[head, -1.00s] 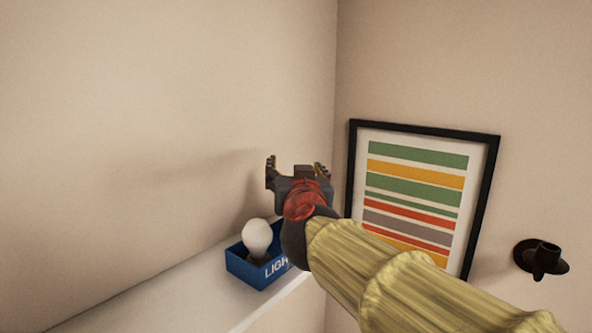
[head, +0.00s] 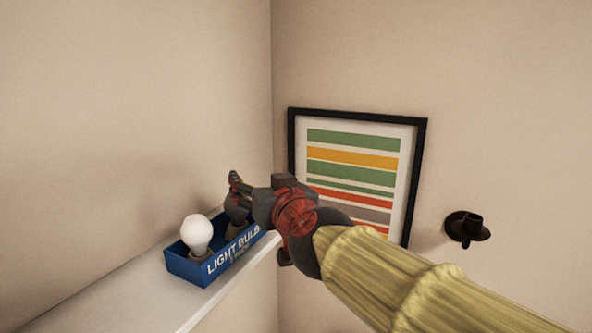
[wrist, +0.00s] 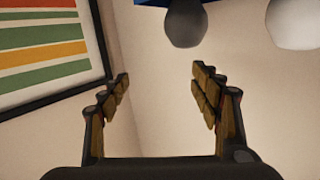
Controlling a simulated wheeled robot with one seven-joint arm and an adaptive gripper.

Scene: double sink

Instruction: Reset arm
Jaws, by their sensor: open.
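My gripper (head: 243,190) is open and empty, beside the right end of the blue light bulb box (head: 195,267). In the wrist view its two fingers (wrist: 160,88) stand wide apart with only wall between them. The box sits on the white shelf. A white bulb (head: 197,235) stands in its left part. A dark grey bulb (head: 236,208) stands in its right part, partly hidden by my gripper. The wrist view shows the grey bulb (wrist: 185,25) and the white bulb (wrist: 296,22) at the top edge, beyond the fingertips and apart from them.
The white shelf (head: 125,305) runs along the left wall. A black-framed striped picture (head: 420,165) hangs on the right wall behind my arm. A dark round wall fixture (head: 467,228) is to its right. The wall above the shelf is bare.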

